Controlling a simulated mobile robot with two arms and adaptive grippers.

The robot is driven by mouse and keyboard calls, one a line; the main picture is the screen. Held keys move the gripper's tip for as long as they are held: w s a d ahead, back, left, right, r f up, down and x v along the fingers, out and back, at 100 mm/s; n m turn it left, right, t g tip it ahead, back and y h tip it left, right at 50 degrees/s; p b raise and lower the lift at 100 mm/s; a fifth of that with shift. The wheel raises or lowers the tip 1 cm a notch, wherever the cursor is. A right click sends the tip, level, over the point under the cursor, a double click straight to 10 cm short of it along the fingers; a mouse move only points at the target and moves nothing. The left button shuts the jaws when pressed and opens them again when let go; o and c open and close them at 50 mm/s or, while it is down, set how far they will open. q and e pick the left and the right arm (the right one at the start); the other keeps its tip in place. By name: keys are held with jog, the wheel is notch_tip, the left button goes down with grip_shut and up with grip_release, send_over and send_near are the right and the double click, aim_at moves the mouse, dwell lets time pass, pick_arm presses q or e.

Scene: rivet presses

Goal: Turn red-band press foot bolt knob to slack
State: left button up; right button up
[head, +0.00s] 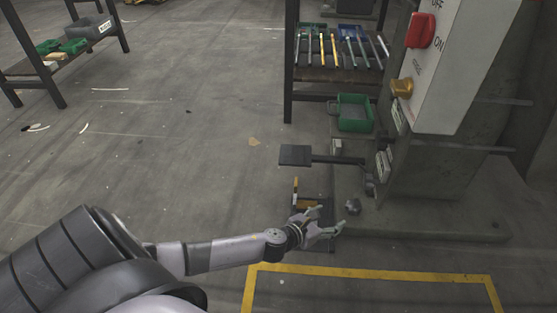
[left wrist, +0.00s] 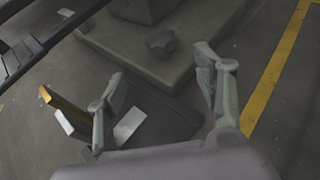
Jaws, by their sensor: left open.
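A dark lobed knob (head: 352,206) sits on the base plate (head: 430,228) of the grey press (head: 432,165), near the plate's front left corner. The knob also shows in the left wrist view (left wrist: 161,43), beyond my fingertips. My left gripper (head: 329,218) is open and empty, just left of the knob and apart from it. In the left wrist view its two fingers (left wrist: 160,75) are spread wide, with the knob seen between their directions. No red band shows on the visible part of the press. My right gripper is not in view.
A black pedal (head: 295,155) on a bar juts left from the press. A low dark item with orange and white parts (left wrist: 150,120) lies beneath my left gripper. A red switch (head: 420,30) and brass knob (head: 401,88) are on the panel. Yellow floor lines (head: 370,271) run in front.

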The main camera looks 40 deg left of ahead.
pick_arm(q)
jog(key=s+a+r+n+g+y+p, duration=0.1)
jog(key=s+a+r+n+g+p, duration=0.1)
jog(key=s+n+p, duration=0.5)
jog(key=s+a+r+n+g+y+p, duration=0.1)
jog(key=s+n+p, duration=0.7)
jog(key=p, duration=1)
jog(key=a+r+n+g, duration=0.1)
jog(key=a+n+g, duration=0.1)
jog(key=a, duration=0.1)
jog(key=shift+s+r+n+y, duration=0.2)
jog(key=shift+n+y, duration=0.1)
jog(key=shift+y, duration=0.1)
jog(key=shift+f, duration=0.1)
